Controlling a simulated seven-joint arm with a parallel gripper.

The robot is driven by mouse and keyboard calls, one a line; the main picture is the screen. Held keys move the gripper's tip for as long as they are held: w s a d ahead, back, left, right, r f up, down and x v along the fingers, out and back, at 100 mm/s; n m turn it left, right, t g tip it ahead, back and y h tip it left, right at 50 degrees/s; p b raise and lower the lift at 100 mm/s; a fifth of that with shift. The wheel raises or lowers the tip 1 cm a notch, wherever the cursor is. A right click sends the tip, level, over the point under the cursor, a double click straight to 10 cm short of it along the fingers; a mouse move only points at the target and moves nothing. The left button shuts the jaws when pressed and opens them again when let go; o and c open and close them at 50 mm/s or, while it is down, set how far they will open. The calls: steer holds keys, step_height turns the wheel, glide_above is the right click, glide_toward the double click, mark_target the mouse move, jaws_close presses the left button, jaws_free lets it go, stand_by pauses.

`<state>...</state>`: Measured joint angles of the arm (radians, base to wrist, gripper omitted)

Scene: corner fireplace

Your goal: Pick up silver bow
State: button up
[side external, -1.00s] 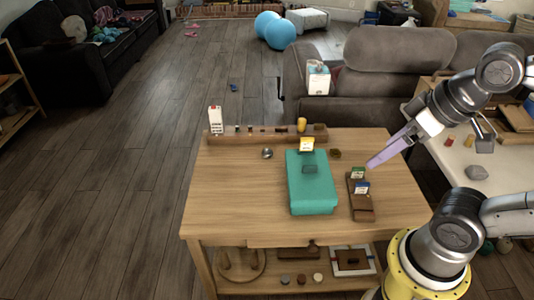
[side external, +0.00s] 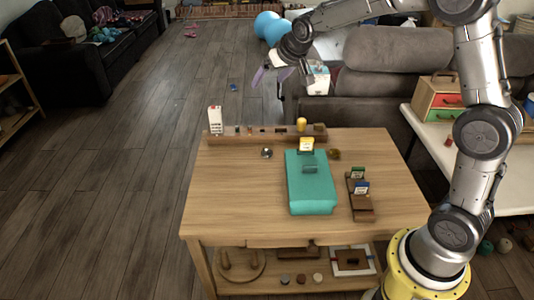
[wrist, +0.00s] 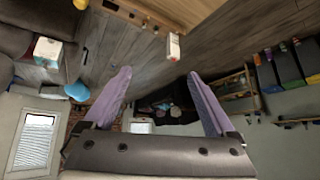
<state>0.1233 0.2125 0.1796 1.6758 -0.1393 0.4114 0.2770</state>
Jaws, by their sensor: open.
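A small shiny silver thing (side external: 267,153), probably the silver bow, sits on the wooden table (side external: 235,190), left of the teal box and in front of the wooden rail. It is too small to make out its shape. My gripper (side external: 271,77) is raised beyond the table's back edge, well above and away from it. Its purple fingers are spread with nothing between them, as the wrist view also shows (wrist: 158,76). I cannot make out the silver thing in the wrist view, which looks out over the room.
A teal box (side external: 312,190) with a yellow-and-white item at its back stands mid-table. A wooden holder with small cards (side external: 362,208) is to its right. A wooden rail (side external: 260,137) runs along the back edge, with a white box (side external: 215,120) at its left end. The table's front left is clear.

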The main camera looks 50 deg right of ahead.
steer(key=w+d+f+g, duration=0.1)
steer(key=w+f, duration=0.1)
steer(key=f, duration=0.3)
steer(key=w+d+f, duration=0.2)
steer(key=f, duration=0.3)
steer(key=g, duration=0.2)
glide_toward(268, 150)
steer(key=f, duration=0.1)
steer(key=w+f, duration=0.1)
steer(key=f, duration=0.1)
steer(key=shift+w+m, duration=0.2)
steer(key=shift+m, duration=0.1)
steer(key=shift+x, duration=3.1)
steer(key=shift+d, duration=0.15)
